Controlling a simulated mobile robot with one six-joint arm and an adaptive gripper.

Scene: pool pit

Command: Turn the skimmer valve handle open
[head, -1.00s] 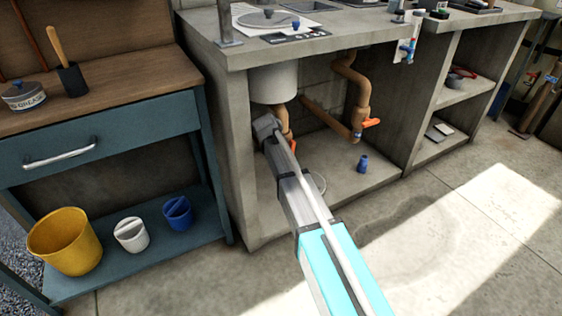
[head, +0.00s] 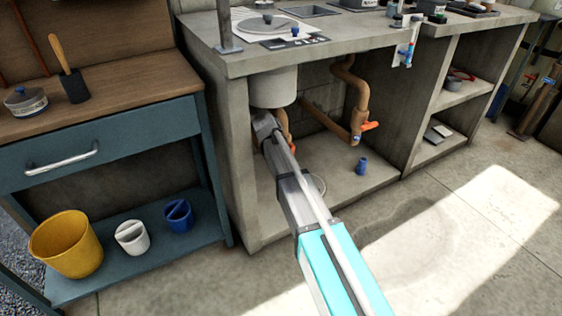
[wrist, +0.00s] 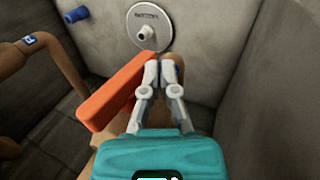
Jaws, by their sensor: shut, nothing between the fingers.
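An orange valve handle (wrist: 115,92) lies slantwise in the wrist view, on a brown pipe. My gripper (wrist: 168,66) is shut and empty, its fingertips beside the handle's upper right end. I cannot tell whether they touch it. In the head view my arm reaches under the concrete counter, and the same handle (head: 292,147) shows only as a small orange piece behind it. My fingertips are hidden there. A second orange handle (head: 369,126) sits on the pipe to the right. No readable label tells which valve is the skimmer's.
A round plate (wrist: 139,25) with unreadable lettering lies beyond the fingertips. A blue fitting (head: 361,166) stands on the cabinet floor. Concrete walls (wrist: 272,90) close in on the right. A brown pipe (wrist: 58,58) runs along the left. The floor (head: 460,230) in front is clear.

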